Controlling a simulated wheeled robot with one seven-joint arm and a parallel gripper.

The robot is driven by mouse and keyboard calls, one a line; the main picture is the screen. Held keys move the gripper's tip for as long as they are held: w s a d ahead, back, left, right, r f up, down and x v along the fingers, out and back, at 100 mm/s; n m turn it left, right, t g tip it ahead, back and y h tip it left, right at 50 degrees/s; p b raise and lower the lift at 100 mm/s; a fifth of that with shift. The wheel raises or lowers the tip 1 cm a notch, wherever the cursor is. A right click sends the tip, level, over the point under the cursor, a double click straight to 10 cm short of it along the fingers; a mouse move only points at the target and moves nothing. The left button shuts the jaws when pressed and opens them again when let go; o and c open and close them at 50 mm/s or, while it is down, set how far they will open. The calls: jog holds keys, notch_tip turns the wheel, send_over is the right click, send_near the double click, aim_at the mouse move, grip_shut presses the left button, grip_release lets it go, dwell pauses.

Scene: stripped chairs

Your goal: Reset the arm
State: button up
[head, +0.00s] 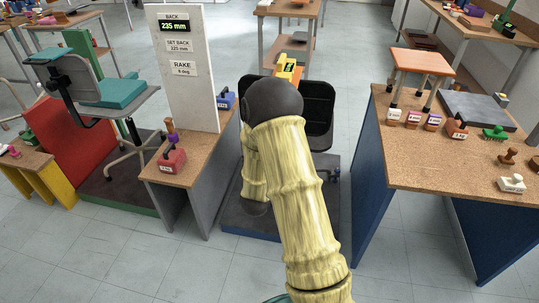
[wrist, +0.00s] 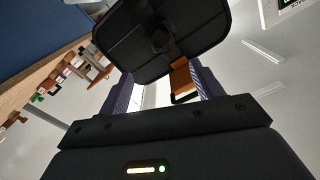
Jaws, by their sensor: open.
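My gripper shows in the wrist view (wrist: 163,92) with its two fingers apart and nothing held between them. Past the fingertips is a black ribbed panel (wrist: 160,35), close by; I cannot tell whether the fingers touch it. An orange-brown piece (wrist: 184,80) shows between the fingers, farther off. In the head view my pale yellow, bamboo-like arm reaches up the middle to a dark round joint. It hides the gripper and much of the black chair part (head: 319,112) behind it, over a dark platform (head: 237,215).
A cork-topped bench (head: 440,165) with stamps and an orange stool (head: 421,62) stands right. Left are a narrow bench with a white sign panel (head: 183,90) reading "BACK 235 mm", a red block (head: 172,161), and a teal-seated chair (head: 115,92). Open floor (head: 110,250) lies in front.

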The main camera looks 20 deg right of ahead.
jog(key=shift+v, duration=1)
jog(key=shift+a, duration=0.1)
jog(key=s+a+n+g+y, duration=0.5)
jog(key=s+a+n+y, duration=0.1)
jog(key=a+y, duration=0.3)
jog(key=s+a+r+n+g+y, duration=0.1)
jog(key=s+n+g, duration=0.5)
jog(key=s, duration=1)
notch_tip(320, 180, up, 20)
jog(key=g+p, duration=0.1)
jog(key=p, duration=1.8)
jog(key=shift+s+a+m+p, duration=0.25)
jog(key=shift+s+m+p, duration=0.05)
jog(key=shift+m+p, duration=0.1)
jog(key=shift+f, duration=0.15)
